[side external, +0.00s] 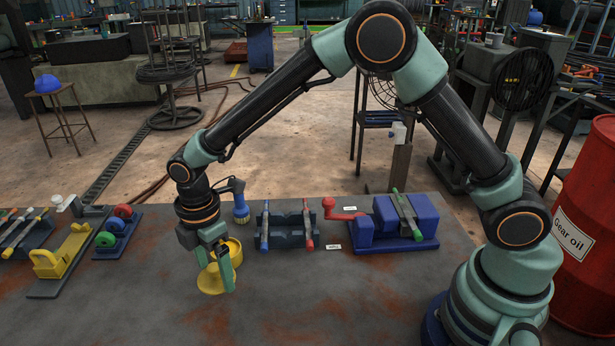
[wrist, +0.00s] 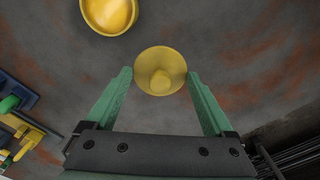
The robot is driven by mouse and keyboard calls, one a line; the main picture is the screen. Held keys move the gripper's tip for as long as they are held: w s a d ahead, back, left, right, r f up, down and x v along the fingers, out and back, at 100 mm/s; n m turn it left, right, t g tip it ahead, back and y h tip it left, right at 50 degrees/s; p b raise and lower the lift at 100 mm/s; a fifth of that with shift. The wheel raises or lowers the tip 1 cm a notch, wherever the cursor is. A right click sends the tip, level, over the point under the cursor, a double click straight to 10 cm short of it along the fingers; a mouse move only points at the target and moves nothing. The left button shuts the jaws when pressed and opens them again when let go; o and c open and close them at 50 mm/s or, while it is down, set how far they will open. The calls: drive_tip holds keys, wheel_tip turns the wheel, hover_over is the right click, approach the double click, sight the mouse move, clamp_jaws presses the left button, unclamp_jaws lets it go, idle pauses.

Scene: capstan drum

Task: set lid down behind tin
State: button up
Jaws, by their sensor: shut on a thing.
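The yellow lid (wrist: 160,71) is round with a raised knob in its middle, facing the wrist camera. My gripper (wrist: 160,77) is shut on it, with the green fingertips at opposite sides of its rim. In the side view my gripper (side external: 214,275) points down, and the lid (side external: 208,284) shows low, close to the table; I cannot tell whether it touches. The yellow tin (wrist: 109,13) is open at the top and stands apart from the lid, at the upper left of the wrist view. In the side view the tin (side external: 235,246) is partly hidden by my gripper.
A rack with blue and red handled tools (side external: 285,235) and a blue block with a red crank (side external: 375,225) stand right of the tin. A yellow fixture (side external: 62,260) and colored rings (side external: 112,235) are at the left. The front table (side external: 130,310) is clear.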

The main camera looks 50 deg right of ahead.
sight(217, 281)
drive_tip(key=shift+f, duration=2.35)
drive_tip(key=shift+f, duration=0.15)
drive_tip(key=o, duration=1.1)
drive_tip(key=shift+c, duration=0.2)
